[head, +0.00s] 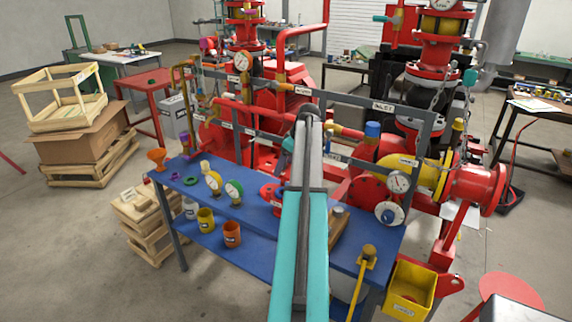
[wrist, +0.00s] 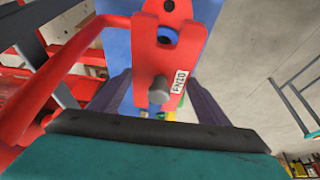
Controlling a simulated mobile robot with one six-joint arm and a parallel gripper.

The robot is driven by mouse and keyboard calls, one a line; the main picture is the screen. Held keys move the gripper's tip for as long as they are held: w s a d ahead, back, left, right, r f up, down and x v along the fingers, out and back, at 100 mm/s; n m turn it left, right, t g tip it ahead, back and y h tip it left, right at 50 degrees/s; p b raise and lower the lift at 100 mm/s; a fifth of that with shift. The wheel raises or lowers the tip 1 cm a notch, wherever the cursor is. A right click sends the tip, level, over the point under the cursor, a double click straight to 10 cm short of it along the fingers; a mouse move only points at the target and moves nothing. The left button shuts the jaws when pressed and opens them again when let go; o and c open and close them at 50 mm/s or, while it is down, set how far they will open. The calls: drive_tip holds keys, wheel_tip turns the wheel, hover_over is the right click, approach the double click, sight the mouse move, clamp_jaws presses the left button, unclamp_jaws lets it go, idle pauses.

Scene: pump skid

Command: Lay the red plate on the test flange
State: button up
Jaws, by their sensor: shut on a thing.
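The red plate (wrist: 179,58) fills the upper middle of the wrist view. It has holes, a grey round stub and a white label. My gripper (wrist: 158,85) is shut on it, with dark fingers on either side; the exact contact is hard to see. In the head view my teal and grey arm hides the gripper and plate. A red round piece (head: 267,192) with a white label, possibly the test flange, is on the blue bench, partly behind my arm. I cannot confirm which flange is the test flange.
The blue bench (head: 240,223) carries gauges (head: 234,192) and cups (head: 232,233). Red pump pipework and a grey labelled frame (head: 350,97) stand behind it. A yellow bin (head: 410,290) is at the bench's right. Crates (head: 150,220) stand left. Open floor lies at the front left.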

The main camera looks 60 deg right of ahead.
drive_tip(key=shift+f+b, duration=1.05)
drive_tip(key=shift+f, duration=1.7)
drive_tip(key=shift+b, duration=0.35)
idle(0.6)
drive_tip(key=shift+f+b, duration=1.15)
drive_tip(key=shift+f, duration=1)
idle(1.4)
drive_tip(key=o, duration=1.5)
drive_tip(key=shift+o, duration=0.5)
drive_tip(key=shift+s, duration=0.1)
